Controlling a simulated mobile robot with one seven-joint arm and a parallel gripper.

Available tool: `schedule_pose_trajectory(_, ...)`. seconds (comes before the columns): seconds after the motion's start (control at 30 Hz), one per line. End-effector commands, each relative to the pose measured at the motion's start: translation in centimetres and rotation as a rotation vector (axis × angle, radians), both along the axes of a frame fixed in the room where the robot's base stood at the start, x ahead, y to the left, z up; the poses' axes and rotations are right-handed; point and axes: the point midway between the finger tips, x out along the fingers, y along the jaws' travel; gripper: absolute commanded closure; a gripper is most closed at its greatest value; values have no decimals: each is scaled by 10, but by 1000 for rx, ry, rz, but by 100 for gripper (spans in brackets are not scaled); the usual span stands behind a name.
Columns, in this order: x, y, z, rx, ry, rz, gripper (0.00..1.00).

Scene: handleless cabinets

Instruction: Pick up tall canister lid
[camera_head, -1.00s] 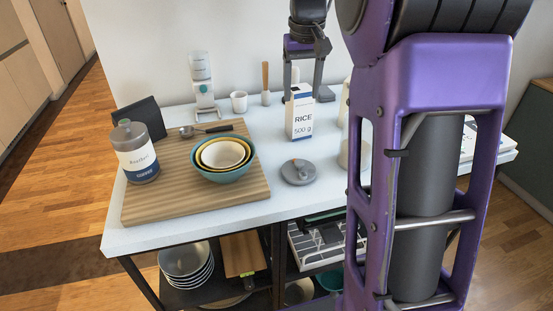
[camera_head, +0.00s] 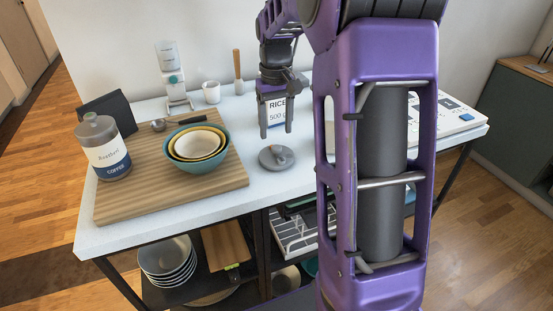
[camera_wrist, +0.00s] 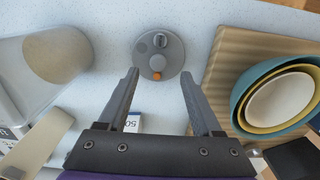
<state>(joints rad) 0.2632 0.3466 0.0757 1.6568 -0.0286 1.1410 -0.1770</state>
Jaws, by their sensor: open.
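The grey round lid (camera_head: 277,157) lies flat on the white counter, to the right of the wooden board. It has a raised knob and a small orange spot, which show in the wrist view (camera_wrist: 158,54). My gripper (camera_head: 277,134) is open and empty, pointing down above the counter, just behind and above the lid in the head view. In the wrist view my two fingers (camera_wrist: 159,72) are spread apart, with the lid beyond their tips and roughly centred between them. The fingers do not touch it. A pale canister (camera_wrist: 59,54) stands to the left in the wrist view.
A rice box (camera_head: 274,110) stands behind my gripper. Nested bowls (camera_head: 198,160) sit on the wooden board (camera_head: 130,205) beside a coffee jar (camera_head: 103,150). Counter in front of the lid is clear.

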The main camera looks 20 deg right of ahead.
Motion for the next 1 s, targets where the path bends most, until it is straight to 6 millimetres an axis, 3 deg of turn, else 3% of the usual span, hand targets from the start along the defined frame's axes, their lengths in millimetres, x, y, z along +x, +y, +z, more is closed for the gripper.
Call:
schedule_pose_trajectory(0.4, 2, -2, -49, 1, 0, 0, 34)
schedule_pose_trajectory(0.7, 2, -3, -54, 0, -2, 0, 34)
schedule_pose_trajectory(0.77, 2, -3, -54, 0, -2, 0, 41)
schedule_pose_trajectory(1.0, 2, -3, -53, 0, -2, -1, 84)
